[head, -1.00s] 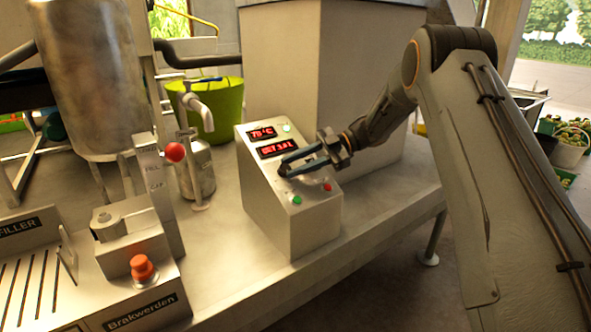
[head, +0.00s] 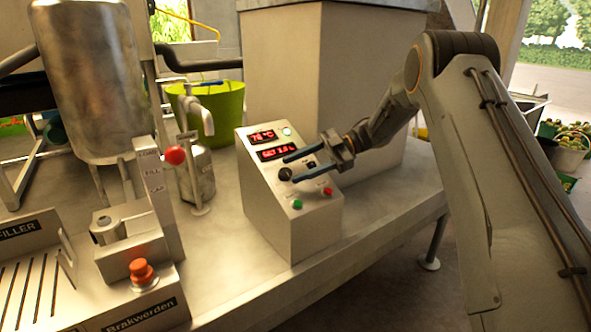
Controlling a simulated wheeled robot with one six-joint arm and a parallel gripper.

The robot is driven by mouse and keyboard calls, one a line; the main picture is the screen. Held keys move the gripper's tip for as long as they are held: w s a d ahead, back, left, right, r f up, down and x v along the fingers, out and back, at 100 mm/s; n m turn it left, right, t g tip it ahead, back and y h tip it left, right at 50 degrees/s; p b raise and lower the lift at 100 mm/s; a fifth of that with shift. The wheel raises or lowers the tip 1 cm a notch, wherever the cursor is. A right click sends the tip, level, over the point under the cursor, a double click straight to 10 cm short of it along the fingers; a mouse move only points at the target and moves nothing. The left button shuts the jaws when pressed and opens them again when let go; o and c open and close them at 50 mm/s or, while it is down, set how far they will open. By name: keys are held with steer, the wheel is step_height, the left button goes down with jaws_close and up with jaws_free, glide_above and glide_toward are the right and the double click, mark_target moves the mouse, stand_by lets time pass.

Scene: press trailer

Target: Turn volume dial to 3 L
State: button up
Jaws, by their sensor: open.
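The control box (head: 268,222) stands on the metal bench with a sloped panel. A black dial (head: 285,174) sits on the panel below two red displays. The upper display (head: 262,136) reads about 78 °C. The lower display (head: 277,153) seems to read SET 3.0 L, but its last digit is blurred. My gripper (head: 291,168) is open at the panel, with one blue-grey finger above the dial and one below it in the picture. I cannot tell whether the fingers touch the dial. Nothing is held.
A green button (head: 297,204) and a red button (head: 328,191) sit low on the panel, close to my fingers. The filler (head: 140,245) with a red knob stands to the left on the bench.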

steer(key=b+v, duration=0.1)
steer(key=v, duration=0.5)
steer(key=shift+w+d+r, duration=0.1)
steer(key=shift+d, duration=0.3)
